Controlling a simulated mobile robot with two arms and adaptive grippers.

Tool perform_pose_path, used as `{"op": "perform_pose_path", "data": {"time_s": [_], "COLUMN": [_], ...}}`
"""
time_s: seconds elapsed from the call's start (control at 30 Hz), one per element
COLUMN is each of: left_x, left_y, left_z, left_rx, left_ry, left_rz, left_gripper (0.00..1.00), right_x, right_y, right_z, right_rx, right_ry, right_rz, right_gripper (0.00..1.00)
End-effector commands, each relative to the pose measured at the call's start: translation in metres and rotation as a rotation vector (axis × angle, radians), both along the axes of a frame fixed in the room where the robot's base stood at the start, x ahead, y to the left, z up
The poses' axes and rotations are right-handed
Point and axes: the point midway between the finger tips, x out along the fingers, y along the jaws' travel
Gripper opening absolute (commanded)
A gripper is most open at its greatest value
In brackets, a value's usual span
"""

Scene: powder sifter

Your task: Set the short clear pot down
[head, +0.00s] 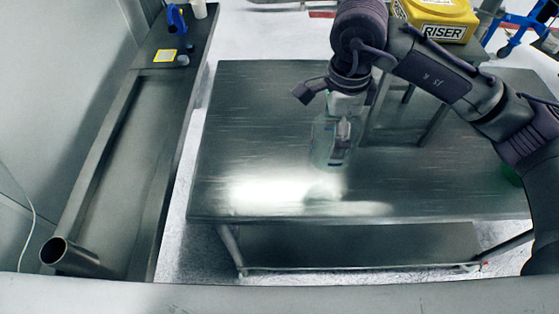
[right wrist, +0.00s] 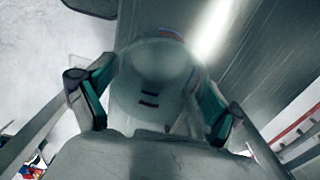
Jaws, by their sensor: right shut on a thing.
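The short clear pot (head: 322,152) is see-through and hangs below my right gripper (head: 343,128) over the steel table (head: 260,130). A faint reflection shows on the table top below it, and the pot looks a little above the surface; whether its base touches cannot be told for sure. In the right wrist view, the pot (right wrist: 155,88) sits between the two green-padded fingers of my right gripper (right wrist: 152,100), which are shut on it. Dark marks show on the pot's wall. My left gripper is not in view.
The table's left and front areas are clear and shiny.

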Motion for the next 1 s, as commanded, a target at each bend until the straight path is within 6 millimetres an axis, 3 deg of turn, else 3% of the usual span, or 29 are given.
{"op": "perform_pose_path", "data": {"time_s": [0.3,0.5,0.67,1.0], "left_x": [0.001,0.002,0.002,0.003], "left_y": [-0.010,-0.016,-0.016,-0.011], "left_z": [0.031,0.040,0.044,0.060], "left_rx": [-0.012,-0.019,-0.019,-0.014], "left_ry": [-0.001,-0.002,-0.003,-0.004], "left_rz": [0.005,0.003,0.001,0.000], "left_gripper": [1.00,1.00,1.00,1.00], "right_x": [0.017,0.027,0.029,0.029], "right_y": [0.069,0.098,0.105,0.105], "right_z": [-0.037,-0.058,-0.068,-0.105], "right_rx": [0.000,-0.001,-0.001,0.000], "right_ry": [0.005,0.002,0.002,-0.001], "right_rz": [0.002,0.001,0.000,0.001], "right_gripper": [0.50,0.50,0.50,0.50]}}
